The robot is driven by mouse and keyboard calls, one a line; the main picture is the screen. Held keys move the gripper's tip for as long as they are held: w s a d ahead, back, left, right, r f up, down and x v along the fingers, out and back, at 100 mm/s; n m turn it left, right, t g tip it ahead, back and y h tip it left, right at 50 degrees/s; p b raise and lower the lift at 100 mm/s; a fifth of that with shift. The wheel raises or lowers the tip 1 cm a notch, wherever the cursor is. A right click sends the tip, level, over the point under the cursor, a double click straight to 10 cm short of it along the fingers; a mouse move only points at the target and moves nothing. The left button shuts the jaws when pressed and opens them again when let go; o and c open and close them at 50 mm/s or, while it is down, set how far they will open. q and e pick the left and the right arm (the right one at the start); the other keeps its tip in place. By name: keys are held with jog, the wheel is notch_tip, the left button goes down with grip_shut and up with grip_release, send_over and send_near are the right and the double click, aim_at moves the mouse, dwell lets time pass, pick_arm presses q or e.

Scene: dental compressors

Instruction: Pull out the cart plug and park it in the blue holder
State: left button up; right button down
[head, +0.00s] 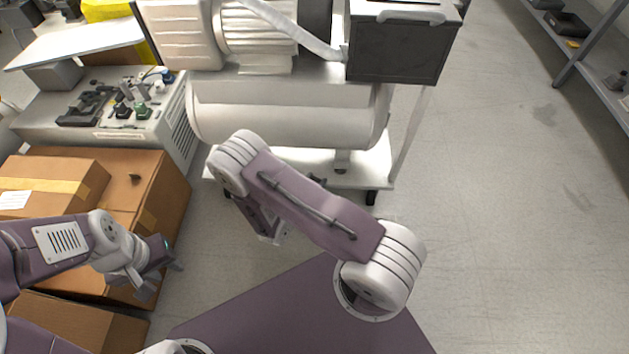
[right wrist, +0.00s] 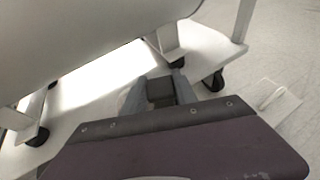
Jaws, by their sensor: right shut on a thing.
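My right gripper (right wrist: 158,92) is shut on a small dark block (right wrist: 160,92), in the right wrist view. It looks like the plug, but its prongs and any cord are not visible. In that view it is near the cart's white lower shelf (right wrist: 105,80); I cannot tell whether they touch. My left gripper (head: 162,282) is open and empty beside the cardboard boxes. I cannot make out a blue holder; only a small blue item (head: 167,76) shows on the bench.
Cardboard boxes (head: 150,205) stand at the left. Behind them is a grey bench unit (head: 150,118) with fittings. A metal shelf (head: 590,50) stands far right. Floor right of the cart is clear. A pale flat plate (right wrist: 277,102) lies at right in the wrist view.

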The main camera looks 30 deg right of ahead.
jog(key=shift+f, duration=0.4)
jog(key=c, duration=1.3)
grip_release()
jog(key=shift+o, duration=0.2)
jog(key=shift+p+v, duration=0.5)
jog(key=shift+v, duration=0.75)
jog(key=p+v, duration=0.3)
jog(key=v, duration=0.5)
jog(key=shift+a+p, duration=0.25)
jog(key=shift+p, duration=0.05)
jog(key=shift+s+d, duration=0.1)
jog(key=shift+s, duration=0.05)
